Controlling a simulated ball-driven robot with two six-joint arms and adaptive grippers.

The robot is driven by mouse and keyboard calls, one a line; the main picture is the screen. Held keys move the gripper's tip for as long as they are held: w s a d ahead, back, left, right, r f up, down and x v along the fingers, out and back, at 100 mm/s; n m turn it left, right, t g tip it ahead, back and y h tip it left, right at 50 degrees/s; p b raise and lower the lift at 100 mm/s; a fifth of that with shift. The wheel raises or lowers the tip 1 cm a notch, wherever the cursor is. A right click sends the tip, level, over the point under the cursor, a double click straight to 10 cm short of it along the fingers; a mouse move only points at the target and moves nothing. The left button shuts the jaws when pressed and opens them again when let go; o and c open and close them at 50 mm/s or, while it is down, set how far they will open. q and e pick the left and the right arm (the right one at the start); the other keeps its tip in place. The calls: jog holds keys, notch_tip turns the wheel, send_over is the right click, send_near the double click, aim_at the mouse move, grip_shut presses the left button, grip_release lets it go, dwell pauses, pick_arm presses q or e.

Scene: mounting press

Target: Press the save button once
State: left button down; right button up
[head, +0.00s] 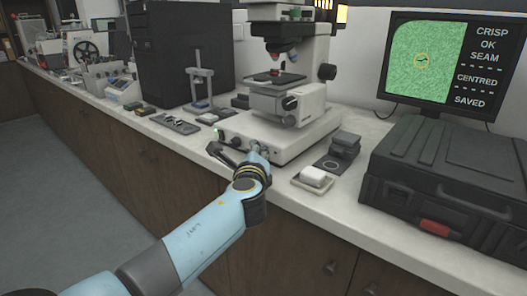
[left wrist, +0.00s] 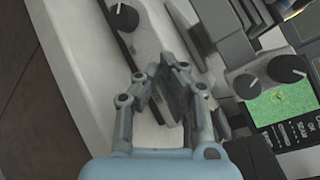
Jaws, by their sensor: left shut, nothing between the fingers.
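The microscope (head: 285,95) stands on the counter, its pale base (head: 310,135) facing me with a small green light and several knobs on the front. My left gripper (head: 238,157) is right in front of that base, low near its front face. I cannot tell whether the fingertips touch the base. The monitor (head: 420,60) reads CRISP OK SEAM, CENTRED, SAVED. My right gripper is not in view.
A black case (head: 450,175) with a red latch lies at the right. A small dish with a white block (head: 313,178) and dark stacked blocks (head: 345,143) stand right of the gripper. A small stand (head: 203,90) and trays are to the left. The counter's front edge is close below.

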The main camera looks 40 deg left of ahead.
pick_arm(q)
jog(key=shift+s, duration=0.75)
jog(key=s, duration=0.1)
jog(key=s+p, duration=0.1)
jog(key=s, duration=0.3)
jog(key=shift+a, duration=0.25)
jog(key=shift+s, duration=0.1)
dwell(0.6)
